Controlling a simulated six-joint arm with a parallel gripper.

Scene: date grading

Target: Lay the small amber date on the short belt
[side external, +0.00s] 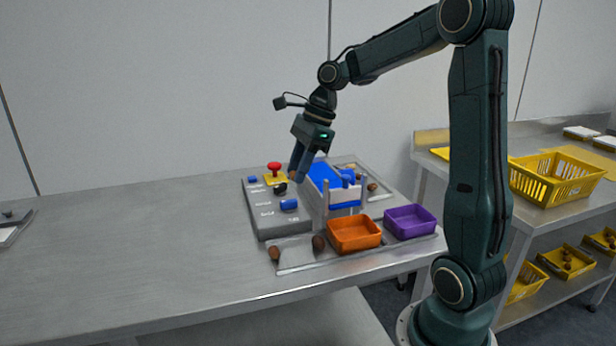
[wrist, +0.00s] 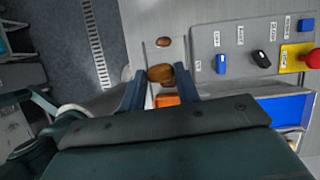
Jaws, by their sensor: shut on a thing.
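My gripper (side external: 297,174) is shut on a small amber-brown date, which spans the gap between the fingertips in the wrist view (wrist: 160,73). In the side view the fingers point down just left of the blue belt (side external: 322,174), above the control panel (side external: 262,220); the fingers mostly hide the held date there. Part of the blue belt also shows at the right of the wrist view (wrist: 287,107).
An orange tray (side external: 354,247) and a purple tray (side external: 431,235) stand in front of the belt. Brown dates (side external: 275,254) (side external: 319,242) lie near the front edge; another (side external: 372,187) lies right of the belt. A red button (side external: 274,167) and knobs top the panel. The left table is clear.

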